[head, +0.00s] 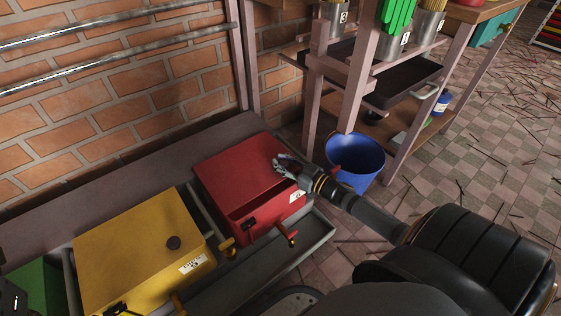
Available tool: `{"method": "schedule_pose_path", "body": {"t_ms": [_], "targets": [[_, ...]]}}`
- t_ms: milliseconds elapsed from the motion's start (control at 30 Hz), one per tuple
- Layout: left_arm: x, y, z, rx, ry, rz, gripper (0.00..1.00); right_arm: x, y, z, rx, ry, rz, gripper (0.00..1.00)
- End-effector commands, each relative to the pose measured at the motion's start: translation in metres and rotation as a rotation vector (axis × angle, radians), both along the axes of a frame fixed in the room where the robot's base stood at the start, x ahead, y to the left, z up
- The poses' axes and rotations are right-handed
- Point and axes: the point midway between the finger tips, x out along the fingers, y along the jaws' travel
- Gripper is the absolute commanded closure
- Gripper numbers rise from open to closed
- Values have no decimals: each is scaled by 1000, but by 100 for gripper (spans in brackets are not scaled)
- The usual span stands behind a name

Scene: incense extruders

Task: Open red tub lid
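The red tub (240,170) is a box with a flat red top and a white label (297,196) at its right front corner. A darker red band runs along its front side; I cannot tell whether this is shadow or a gap under the lid. My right gripper (280,161) is at the right part of the red top, its fingers low over or touching it. The fingers are small and seen from above, so their opening is unclear.
Brass taps (287,235) stick out in front, over a grey trough (315,240). A blue bucket (355,160) and shelf posts stand to the right.

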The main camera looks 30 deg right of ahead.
Motion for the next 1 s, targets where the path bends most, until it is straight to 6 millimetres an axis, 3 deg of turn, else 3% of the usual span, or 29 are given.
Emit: {"method": "schedule_pose_path", "body": {"t_ms": [33,167,500,1000], "targets": [[0,0,0,0,-1,0,48,0,0,0,0,1,0,62],[0,0,1,-2,-2,1,48,0,0,0,0,0,1,46],[2,2,1,-13,1,5,48,-3,0,0,1,-1,4,46],[1,1,1,-9,0,4,48,-64,-21,-1,-2,2,6,46]]}}
